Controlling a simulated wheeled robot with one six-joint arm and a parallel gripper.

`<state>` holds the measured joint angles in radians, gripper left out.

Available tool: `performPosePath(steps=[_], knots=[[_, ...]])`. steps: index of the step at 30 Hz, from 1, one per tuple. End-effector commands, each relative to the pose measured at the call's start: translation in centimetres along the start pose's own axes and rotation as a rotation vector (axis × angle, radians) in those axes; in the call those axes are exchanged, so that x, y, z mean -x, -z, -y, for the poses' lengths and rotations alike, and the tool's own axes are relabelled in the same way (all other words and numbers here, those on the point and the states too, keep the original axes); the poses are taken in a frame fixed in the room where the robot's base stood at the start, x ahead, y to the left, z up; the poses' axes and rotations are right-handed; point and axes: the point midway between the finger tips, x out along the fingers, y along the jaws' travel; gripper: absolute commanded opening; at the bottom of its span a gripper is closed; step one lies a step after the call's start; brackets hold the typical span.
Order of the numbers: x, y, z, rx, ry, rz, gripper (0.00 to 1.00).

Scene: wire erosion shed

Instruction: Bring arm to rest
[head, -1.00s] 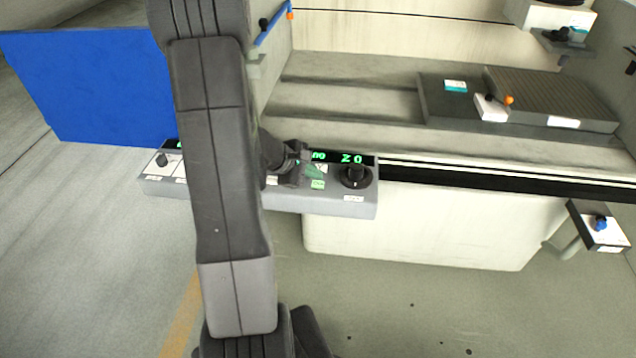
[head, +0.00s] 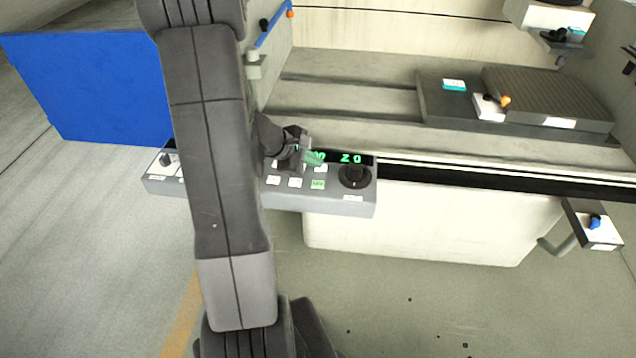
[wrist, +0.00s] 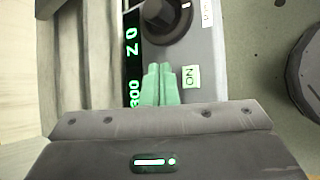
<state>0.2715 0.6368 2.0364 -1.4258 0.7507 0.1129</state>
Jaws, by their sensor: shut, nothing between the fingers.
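My gripper (head: 314,158) is in front of the grey control panel (head: 325,199) in the head view, just over its display. In the wrist view my gripper's green fingers (wrist: 161,84) are together with nothing between them. They point toward the black round knob (wrist: 166,18), which also shows at the panel's right end in the head view (head: 354,176). A small pale green button (wrist: 191,77) lies beside the fingers. The display (wrist: 133,50) shows green digits, partly hidden by my gripper. My arm hides the panel's left-middle part.
A blue panel (head: 85,88) stands at the left. Behind the control panel is a machine bed with a dark ribbed block (head: 548,98). A small box with a blue knob (head: 594,222) juts out at the right.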

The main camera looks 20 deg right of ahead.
Motion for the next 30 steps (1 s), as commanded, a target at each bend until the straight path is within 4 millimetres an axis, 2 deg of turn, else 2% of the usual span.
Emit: performPosePath(steps=[8, 14, 16, 25, 30], knots=[[-0.5, 0.3, 0.3, 0.000, 0.001, 0.000, 0.00], [-1.9, 1.4, 1.4, 0.002, 0.002, 0.001, 0.00], [-1.3, 0.9, 0.9, 0.001, 0.001, 0.002, 0.00], [-1.1, 0.8, 0.8, 0.002, 0.002, 0.002, 0.00], [1.3, -0.9, -1.0, -0.003, -0.003, 0.000, 0.00]])
